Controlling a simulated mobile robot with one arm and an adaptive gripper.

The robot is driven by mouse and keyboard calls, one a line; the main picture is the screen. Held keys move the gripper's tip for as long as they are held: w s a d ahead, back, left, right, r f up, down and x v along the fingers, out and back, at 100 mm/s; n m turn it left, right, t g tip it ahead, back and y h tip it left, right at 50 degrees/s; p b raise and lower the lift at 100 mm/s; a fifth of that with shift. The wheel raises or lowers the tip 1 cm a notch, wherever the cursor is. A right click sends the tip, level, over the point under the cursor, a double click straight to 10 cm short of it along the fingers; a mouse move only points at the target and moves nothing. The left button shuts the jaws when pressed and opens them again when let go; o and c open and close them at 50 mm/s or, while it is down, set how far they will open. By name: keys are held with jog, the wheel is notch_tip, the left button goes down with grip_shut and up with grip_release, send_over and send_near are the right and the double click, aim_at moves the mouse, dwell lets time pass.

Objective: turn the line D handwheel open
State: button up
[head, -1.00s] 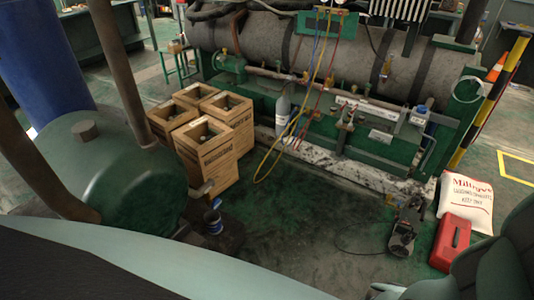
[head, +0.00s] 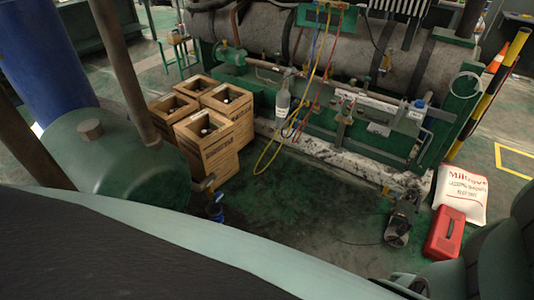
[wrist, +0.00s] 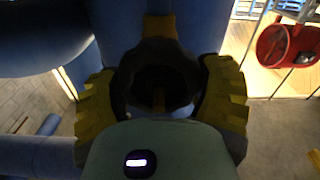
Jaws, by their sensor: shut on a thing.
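A dark handwheel (wrist: 158,72) fills the middle of the wrist view, in front of a blue pipe or vessel, with a yellow part (wrist: 160,28) behind its top. My gripper (wrist: 168,88) has its two ribbed yellow fingers on the left and right of the wheel, shut on its rim. No line label is readable, and the wheel's far side is hidden. I cannot make out the gripper or this wheel in the head view.
In the head view, wooden crates (head: 214,150) stand beside a green tank (head: 120,165). Yellow hoses (head: 266,160) hang before a large grey cylinder. A red toolbox (head: 444,233) and white sack (head: 462,195) lie at right. The wrist view shows a red round device (wrist: 284,42).

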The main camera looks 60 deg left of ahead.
jog(key=n, duration=0.3)
jog(key=shift+n, duration=0.4)
jog(key=n, duration=0.3)
jog(key=shift+f+n, duration=0.1)
jog(key=shift+n, duration=0.2)
jog(key=n, duration=0.2)
jog(key=shift+w+f+n+b, duration=0.1)
jog(key=shift+n+b, duration=0.2)
jog(key=shift+b, duration=0.05)
jog(key=n+b, duration=0.2)
jog(key=n, duration=0.2)
jog(key=shift+n, duration=0.3)
jog(key=o, duration=1.1)
